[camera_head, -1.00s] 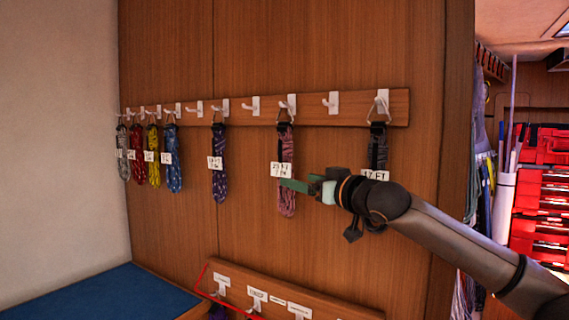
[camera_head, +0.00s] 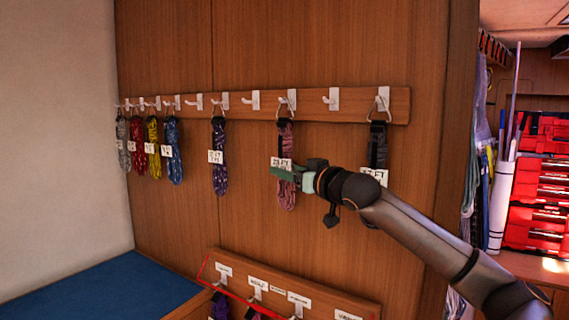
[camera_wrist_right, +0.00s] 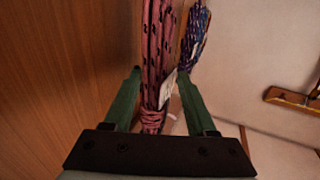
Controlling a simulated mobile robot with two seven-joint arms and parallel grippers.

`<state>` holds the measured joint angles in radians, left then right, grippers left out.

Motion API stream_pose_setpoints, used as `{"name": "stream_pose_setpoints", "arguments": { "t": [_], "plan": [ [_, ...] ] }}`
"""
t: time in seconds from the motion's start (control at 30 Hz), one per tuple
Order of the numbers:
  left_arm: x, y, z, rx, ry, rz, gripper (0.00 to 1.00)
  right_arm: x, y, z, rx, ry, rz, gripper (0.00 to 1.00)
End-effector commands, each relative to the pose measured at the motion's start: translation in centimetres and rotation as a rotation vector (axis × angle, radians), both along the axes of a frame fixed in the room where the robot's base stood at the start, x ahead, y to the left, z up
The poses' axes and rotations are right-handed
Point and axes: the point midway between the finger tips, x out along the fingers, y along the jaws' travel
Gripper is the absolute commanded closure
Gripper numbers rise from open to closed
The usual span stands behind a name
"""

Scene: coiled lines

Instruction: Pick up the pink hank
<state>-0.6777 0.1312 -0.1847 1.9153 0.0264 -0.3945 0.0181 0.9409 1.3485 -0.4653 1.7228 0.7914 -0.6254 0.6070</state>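The pink hank (camera_head: 287,190) hangs from a white hook on the upper wooden rail, with a white tag near its middle. It also shows in the right wrist view (camera_wrist_right: 155,60), where its pink coils with dark flecks run down between the fingers. My right gripper (camera_head: 283,173) is at the hank's mid-height. In the right wrist view the two green fingers of the right gripper (camera_wrist_right: 158,88) stand apart on either side of the hank, with gaps beside it. My left gripper is in neither view.
A purple hank (camera_head: 219,165) hangs to the left and a black hank (camera_head: 377,148) to the right. Several other hanks hang at the far left. A lower rail (camera_head: 335,302) with hooks and labels is below. A blue surface (camera_head: 100,288) lies at the lower left.

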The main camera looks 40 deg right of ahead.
Motion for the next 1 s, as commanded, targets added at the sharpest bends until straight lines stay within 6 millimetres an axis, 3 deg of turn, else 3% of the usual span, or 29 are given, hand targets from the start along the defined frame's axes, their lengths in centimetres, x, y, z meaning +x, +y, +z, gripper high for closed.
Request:
{"name": "stream_pose_setpoints", "arguments": {
  "t": [0.07,0.47,1.0],
  "plan": [
    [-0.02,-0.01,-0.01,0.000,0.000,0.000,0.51,-0.01,0.00,0.00,0.000,0.000,0.000,0.53],
    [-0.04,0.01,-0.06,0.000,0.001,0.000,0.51,-0.02,-0.01,0.00,0.000,0.000,0.000,0.98],
    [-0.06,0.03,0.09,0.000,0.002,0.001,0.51,-0.03,0.01,0.60,0.001,-0.003,0.000,1.00]
  ]
}}
